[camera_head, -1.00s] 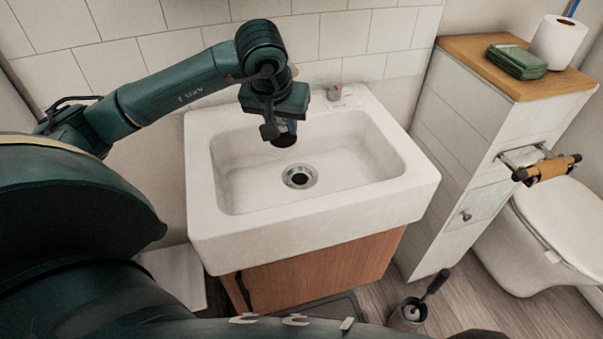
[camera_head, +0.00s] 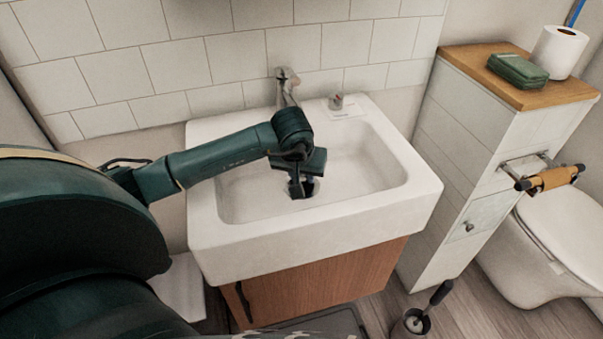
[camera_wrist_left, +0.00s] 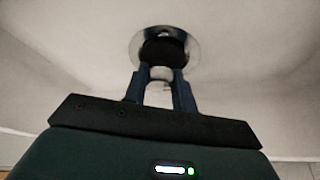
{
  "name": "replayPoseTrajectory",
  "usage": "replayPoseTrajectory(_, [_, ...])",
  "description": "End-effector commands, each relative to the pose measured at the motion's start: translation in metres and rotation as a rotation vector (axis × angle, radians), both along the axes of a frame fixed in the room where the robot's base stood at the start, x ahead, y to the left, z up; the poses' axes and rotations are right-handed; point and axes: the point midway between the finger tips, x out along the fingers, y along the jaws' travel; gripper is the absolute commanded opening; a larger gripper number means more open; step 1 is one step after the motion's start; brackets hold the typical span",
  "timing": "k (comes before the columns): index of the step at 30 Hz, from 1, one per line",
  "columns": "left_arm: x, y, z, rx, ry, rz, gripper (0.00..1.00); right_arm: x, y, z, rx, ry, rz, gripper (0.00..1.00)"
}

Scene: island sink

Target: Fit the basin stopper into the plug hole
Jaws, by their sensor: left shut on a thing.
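The white basin (camera_head: 225,222) is in the middle of the head view. My left gripper (camera_head: 301,190) points down into it over the plug hole and hides most of it. In the left wrist view my left gripper (camera_wrist_left: 161,76) is shut on the knob of the dark round basin stopper (camera_wrist_left: 160,50). The plug hole's chrome ring (camera_wrist_left: 164,29) shows around the stopper, which covers most of the opening. I cannot tell whether the stopper sits in the hole or just above it. My right gripper is not in view.
The tap (camera_head: 287,82) stands at the basin's back rim, with a small item (camera_head: 336,102) to its right. A tall cabinet (camera_head: 470,140) is right of the basin, bearing a green soap box or cloth (camera_head: 518,70) and a paper roll (camera_head: 559,51). The basin is otherwise empty.

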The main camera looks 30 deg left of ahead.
Motion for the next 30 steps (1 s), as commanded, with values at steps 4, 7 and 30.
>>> replayPoseTrajectory(4, [-0.0001, 0.0005, -0.0036, 0.000, -0.002, 0.001, 0.04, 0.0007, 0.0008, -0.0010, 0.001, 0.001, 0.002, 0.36])
replayPoseTrajectory(7, [-0.0002, 0.0006, -0.0035, 0.000, -0.002, 0.001, 0.04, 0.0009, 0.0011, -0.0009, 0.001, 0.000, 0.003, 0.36])
replayPoseTrajectory(30, [-0.0007, 0.0003, -0.0013, -0.001, 0.000, 0.001, 0.48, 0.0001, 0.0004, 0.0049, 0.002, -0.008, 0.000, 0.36])
